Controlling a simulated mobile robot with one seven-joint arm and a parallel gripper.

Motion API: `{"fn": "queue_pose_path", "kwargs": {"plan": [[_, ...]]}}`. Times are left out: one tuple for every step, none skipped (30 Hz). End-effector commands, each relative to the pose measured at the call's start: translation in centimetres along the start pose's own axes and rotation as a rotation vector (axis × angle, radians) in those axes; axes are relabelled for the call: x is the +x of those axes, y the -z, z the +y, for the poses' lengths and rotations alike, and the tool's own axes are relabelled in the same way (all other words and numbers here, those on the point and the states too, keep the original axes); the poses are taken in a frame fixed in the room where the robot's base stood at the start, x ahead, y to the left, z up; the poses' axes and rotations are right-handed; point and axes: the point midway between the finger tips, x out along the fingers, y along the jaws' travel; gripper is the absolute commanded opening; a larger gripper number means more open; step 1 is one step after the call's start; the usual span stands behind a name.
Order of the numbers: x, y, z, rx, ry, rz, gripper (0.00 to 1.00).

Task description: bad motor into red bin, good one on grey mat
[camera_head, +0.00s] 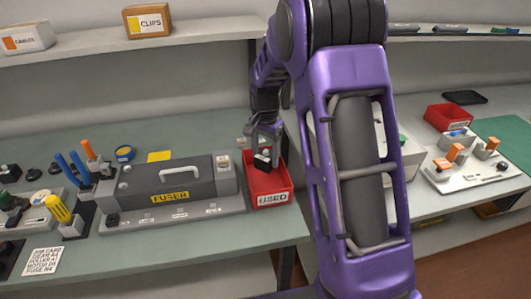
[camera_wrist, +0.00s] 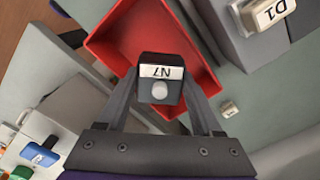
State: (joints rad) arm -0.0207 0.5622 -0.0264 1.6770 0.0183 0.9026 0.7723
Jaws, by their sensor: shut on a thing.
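My gripper (camera_head: 264,130) is shut on a small dark motor (camera_wrist: 160,85). In the wrist view the motor has a white label that appears upside down and seems to read N7, with a round pale shaft below it. The motor is held over the red bin (camera_wrist: 108,48), between the two fingers. In the head view the red bin (camera_head: 271,199) bears a USED label and stands right of the fuser unit; the motor (camera_head: 262,160) shows dark at its opening. I cannot tell how far above the bin floor it is. I cannot make out a grey mat with certainty.
The grey fuser unit (camera_head: 170,188) stands close left of the bin. Another red bin (camera_head: 448,117), a tray with orange-topped parts (camera_head: 470,165) and a green mat (camera_head: 508,138) are on the right bench.

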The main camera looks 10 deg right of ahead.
Motion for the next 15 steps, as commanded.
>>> {"fn": "queue_pose_path", "kwargs": {"plan": [[-0.12,0.03,-0.03,0.000,0.001,0.001,0.00],[-0.12,0.03,-0.03,0.000,0.001,0.001,0.00],[-0.13,0.03,-0.03,0.000,0.001,0.001,0.00],[-0.13,0.03,-0.03,0.000,0.001,0.001,0.71],[-0.13,0.03,-0.03,0.000,0.001,0.001,0.76],[-0.13,0.03,-0.03,0.000,0.001,0.001,0.83],[-0.12,0.03,-0.03,0.000,0.001,0.001,0.89],[-0.12,0.02,-0.03,0.000,0.001,0.001,0.94],[-0.11,0.02,-0.03,0.000,0.001,0.001,1.00],[-0.11,0.02,-0.02,0.000,0.001,0.001,1.00],[-0.10,0.02,-0.02,0.000,0.001,0.001,1.00],[-0.10,0.01,-0.02,0.000,0.001,0.001,1.00],[-0.09,0.01,-0.02,0.000,0.001,0.000,1.00],[-0.09,0.01,-0.02,0.000,0.001,0.000,1.00],[-0.01,-0.03,0.02,0.000,-0.001,-0.001,1.00]]}}
